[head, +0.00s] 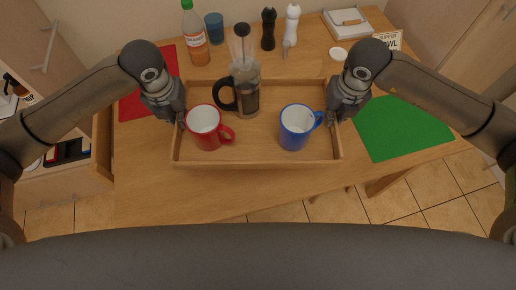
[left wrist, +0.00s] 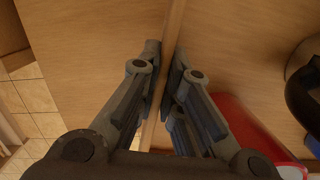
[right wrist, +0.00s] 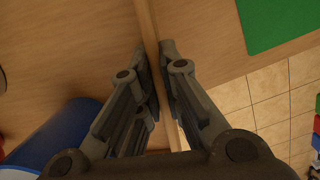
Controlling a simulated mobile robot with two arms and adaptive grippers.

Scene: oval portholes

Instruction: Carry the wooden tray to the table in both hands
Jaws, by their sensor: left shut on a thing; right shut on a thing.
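The wooden tray (head: 258,161) is in the middle of the head view, over the wooden table (head: 145,190). A red mug (head: 205,128), a French press (head: 244,88) and a blue mug (head: 296,127) stand upright in it. My left gripper (head: 180,120) is shut on the tray's left wall, which shows between its fingers in the left wrist view (left wrist: 166,75). My right gripper (head: 334,117) is shut on the right wall, seen between its fingers in the right wrist view (right wrist: 152,70). I cannot tell whether the tray touches the table.
A red mat (head: 135,105) lies left of the tray and a green mat (head: 400,128) right. Behind stand a bottle (head: 195,40), a blue cup (head: 214,27), a black mill (head: 268,30) and a white mill (head: 291,25). An open drawer (head: 102,145) is at left.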

